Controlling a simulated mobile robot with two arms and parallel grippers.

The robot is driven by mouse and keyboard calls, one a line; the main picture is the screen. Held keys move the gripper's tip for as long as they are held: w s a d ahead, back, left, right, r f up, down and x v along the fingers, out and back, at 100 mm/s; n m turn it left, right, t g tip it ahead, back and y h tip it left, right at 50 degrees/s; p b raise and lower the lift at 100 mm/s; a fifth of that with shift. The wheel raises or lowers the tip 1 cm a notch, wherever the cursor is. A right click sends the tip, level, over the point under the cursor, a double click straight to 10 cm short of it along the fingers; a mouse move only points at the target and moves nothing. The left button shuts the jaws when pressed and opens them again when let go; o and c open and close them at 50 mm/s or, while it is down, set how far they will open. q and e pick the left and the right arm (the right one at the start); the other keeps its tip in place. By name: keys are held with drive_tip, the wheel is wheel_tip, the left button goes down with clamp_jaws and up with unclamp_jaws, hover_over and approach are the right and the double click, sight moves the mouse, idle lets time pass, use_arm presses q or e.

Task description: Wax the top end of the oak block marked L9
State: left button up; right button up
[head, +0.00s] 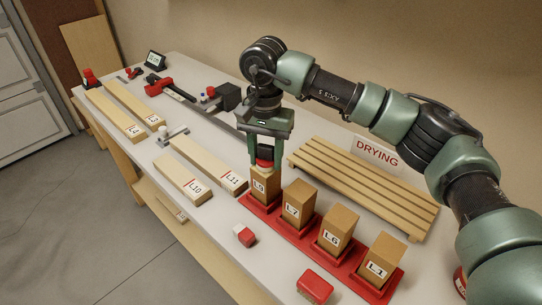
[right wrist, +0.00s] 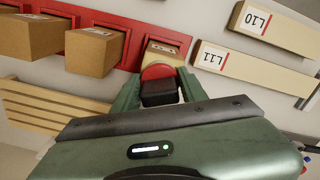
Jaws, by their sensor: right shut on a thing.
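The oak block whose label looks like L9 (head: 262,187) stands upright in the first slot of a red rack (head: 264,218). Its label is small and partly unclear. My right gripper (head: 265,158) is directly above it, pointing down, and is shut on a black-and-red piece (right wrist: 158,82). The piece's red part (head: 264,164) is at the block's top end and covers much of it; I cannot tell whether they touch. The same block (right wrist: 163,57) shows beyond the fingers in the right wrist view. My left gripper is not in view.
Blocks L7 (head: 298,204), L6 (head: 334,231) and another (head: 379,260) stand close by in the rack. A slatted rack (head: 365,180) lies behind, by a DRYING sign (head: 377,152). Boards L10 (head: 184,178) and L11 (head: 208,165) lie left. A red-and-white piece (head: 244,236) and a red brush-like item (head: 315,285) lie in front.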

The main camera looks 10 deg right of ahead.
sight(265, 145)
drive_tip(key=shift+r+p, duration=1.55)
drive_tip(key=shift+r, duration=1.4)
drive_tip(key=shift+r, duration=0.1)
drive_tip(key=shift+r+p, duration=0.8)
drive_tip(key=shift+r, duration=0.65)
drive_tip(key=shift+f, duration=0.1)
